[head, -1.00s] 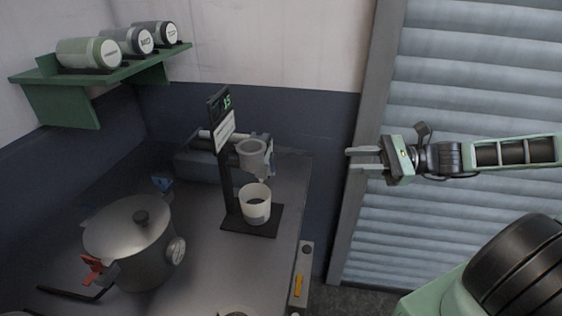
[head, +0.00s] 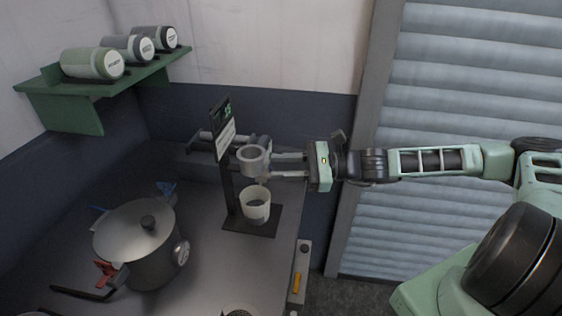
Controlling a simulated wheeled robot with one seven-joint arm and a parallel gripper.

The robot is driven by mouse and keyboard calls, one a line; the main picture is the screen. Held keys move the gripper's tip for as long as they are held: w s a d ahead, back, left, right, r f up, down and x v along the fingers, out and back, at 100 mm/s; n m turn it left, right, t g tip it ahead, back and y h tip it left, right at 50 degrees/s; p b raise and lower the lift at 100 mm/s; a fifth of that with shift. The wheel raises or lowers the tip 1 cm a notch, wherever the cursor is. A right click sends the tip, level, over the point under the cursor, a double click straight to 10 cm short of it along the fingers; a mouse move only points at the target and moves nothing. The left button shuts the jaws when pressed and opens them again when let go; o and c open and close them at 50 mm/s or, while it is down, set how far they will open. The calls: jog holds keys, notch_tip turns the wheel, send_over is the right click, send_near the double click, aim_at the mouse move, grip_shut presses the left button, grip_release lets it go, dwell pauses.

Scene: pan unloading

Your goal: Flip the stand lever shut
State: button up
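The stand (head: 226,185) is a black upright with a small screen and label at its top and a flat black base. A grey ring-shaped holder (head: 252,153) sticks out from the upright. A white cup (head: 256,210) stands on the base below it. A small blue-grey part, which may be the lever, shows at the holder's right side, partly hidden by my gripper. My gripper (head: 275,166) points left with its two fingers apart, their tips right beside the holder. I cannot tell whether they touch it. Nothing shows held between the fingers.
A lidded metal pot (head: 150,262) with red clips stands at the front left of the grey counter (head: 215,275). A green shelf (head: 85,92) with several canisters hangs on the left wall. A shutter (head: 470,90) is at the right.

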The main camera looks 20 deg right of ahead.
jog(key=shift+w+a, duration=0.1)
jog(key=shift+a, duration=0.2)
grip_shut()
jog(key=shift+s+a+f+n, duration=0.1)
jog(key=shift+s+n, duration=0.1)
jog(key=shift+n, duration=0.35)
jog(key=shift+s+a+f+n, duration=0.1)
jog(key=shift+s+n, duration=0.05)
jog(key=shift+n, duration=0.4)
grip_release()
